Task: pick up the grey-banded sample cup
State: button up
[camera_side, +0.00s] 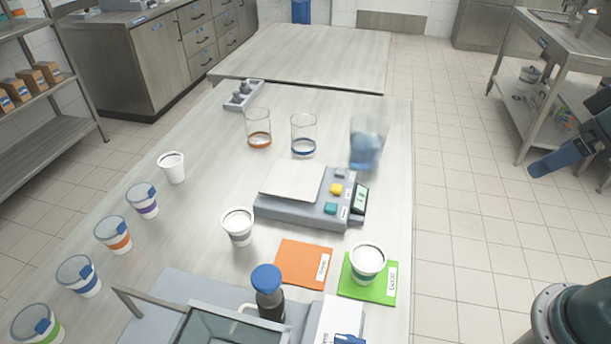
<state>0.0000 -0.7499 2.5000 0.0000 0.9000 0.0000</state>
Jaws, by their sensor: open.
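A white, open-topped cup with a grey-looking band (239,230) stands upright on the bench, left of the scale and orange mat. I take it as the grey-banded sample cup. My gripper (562,160) shows only partly at the right edge, with a blue finger pointing left. It is open, with nothing seen in it, and is well to the right of the cup, off the bench's side. The other finger is not clearly visible.
Lidded cups with coloured bands, such as the purple one (142,201), line the left. A scale (300,212), orange mat (303,264) and teal-banded cup (367,264) on a green mat (352,286) lie right. Beakers (303,135) stand behind; a blue-capped bottle (268,290) in front.

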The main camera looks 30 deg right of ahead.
dwell(0.4)
jog(key=w+a+r+m+g+y, duration=0.1)
jog(key=w+a+r+m, duration=0.15)
jog(key=w, duration=0.35)
jog(key=w+a+r+m+y, duration=0.1)
jog(key=w+a+r+m, duration=0.1)
jog(key=w+a, duration=0.25)
jog(key=m+g+y, duration=0.1)
jog(key=m+g, duration=0.4)
jog(key=m, duration=0.9)
send_over(239, 218)
jog(key=d, duration=0.3)
notch_tip(239, 218, down, 17)
jog(key=shift+n, duration=0.25)
jog(key=shift+x, duration=4.2)
jog(key=shift+w+f, duration=0.1)
jog(key=shift+w, duration=0.05)
